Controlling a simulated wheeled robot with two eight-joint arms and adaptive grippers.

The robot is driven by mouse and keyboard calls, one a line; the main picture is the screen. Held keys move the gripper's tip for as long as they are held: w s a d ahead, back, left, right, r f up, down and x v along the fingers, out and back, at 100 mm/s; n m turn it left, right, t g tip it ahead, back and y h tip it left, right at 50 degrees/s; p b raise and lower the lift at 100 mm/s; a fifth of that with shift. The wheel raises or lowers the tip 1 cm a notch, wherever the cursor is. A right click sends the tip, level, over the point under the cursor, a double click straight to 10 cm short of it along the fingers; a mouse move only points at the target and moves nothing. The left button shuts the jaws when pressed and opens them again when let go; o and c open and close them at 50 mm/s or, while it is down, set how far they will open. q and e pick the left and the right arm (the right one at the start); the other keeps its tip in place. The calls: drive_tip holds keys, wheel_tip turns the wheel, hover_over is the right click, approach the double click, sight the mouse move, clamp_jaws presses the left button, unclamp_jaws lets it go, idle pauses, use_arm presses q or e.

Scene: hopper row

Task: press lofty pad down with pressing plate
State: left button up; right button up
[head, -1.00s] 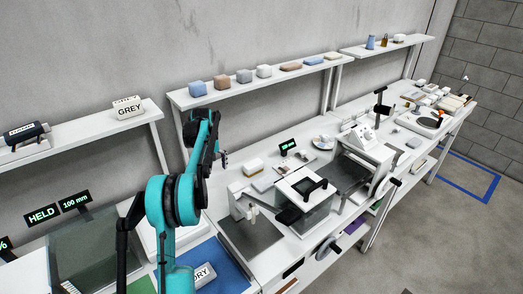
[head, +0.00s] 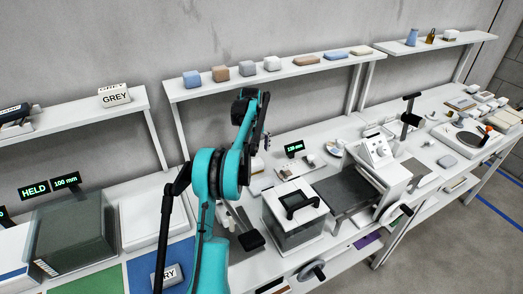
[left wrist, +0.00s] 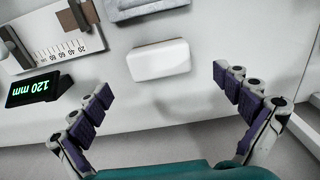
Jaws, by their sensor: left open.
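A white square plate with a black handle (head: 294,199) lies on top of a clear-walled box (head: 291,236) on the bench; I take it for the pressing plate. I cannot tell which thing is the lofty pad. My left gripper (head: 264,142) is over the back of the bench, left of a small display. In the left wrist view my left gripper (left wrist: 168,110) is open and empty. A white rounded block (left wrist: 160,59) lies on the bench beyond and between its fingers, apart from them. My right gripper is not in view.
The display (left wrist: 39,89) reads 120 mm beside a ruled gauge (left wrist: 65,50). A white press-like machine (head: 382,165) stands right of the box. A dark clear bin (head: 72,235) is at left by a HELD sign (head: 34,192). The shelf (head: 285,73) carries several blocks.

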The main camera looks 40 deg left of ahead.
sight(253, 162)
use_arm(q)
drive_tip(key=shift+w+f, duration=0.1)
drive_tip(key=shift+f, duration=0.1)
wheel_tip(253, 162, down, 7)
drive_tip(key=shift+f+b, duration=0.2)
drive_tip(key=shift+b, duration=0.9)
drive_tip(key=c, duration=1.5)
drive_tip(key=o, duration=1.2)
drive_tip(key=shift+r, duration=0.1)
drive_tip(key=shift+r+p, duration=0.35)
drive_tip(key=shift+r, duration=0.15)
